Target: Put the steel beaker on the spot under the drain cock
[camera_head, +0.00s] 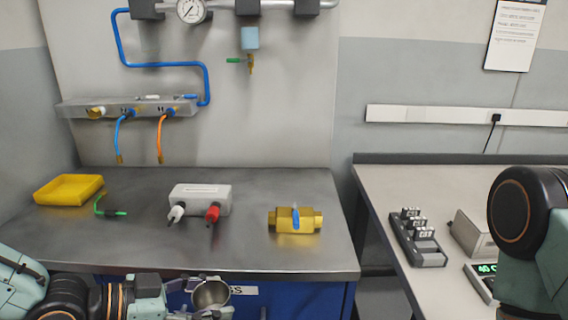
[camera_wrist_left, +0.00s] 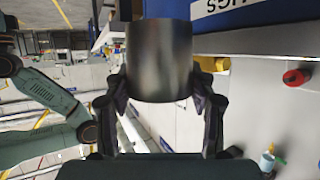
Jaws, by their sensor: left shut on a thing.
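The steel beaker (camera_head: 211,294) is at the front edge of the bench, low in the head view, with its open mouth showing. My left gripper (camera_head: 198,291) is shut on it, in front of the blue drawer front. In the left wrist view the beaker (camera_wrist_left: 160,62) fills the top middle between the two dark fingers of my left gripper (camera_wrist_left: 163,105). The drain cock (camera_head: 251,68), brass with a green lever, hangs under a pale blue filter bowl on the back panel. No marked spot is clear on the bench below it. My right gripper is out of view.
The grey bench top (camera_head: 140,240) holds a yellow tray (camera_head: 68,190), a white box (camera_head: 200,198) with red and white knobs, and a brass valve (camera_head: 283,220) with a blue handle. Bench behind the valve is clear. A side table (camera_head: 390,185) stands right.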

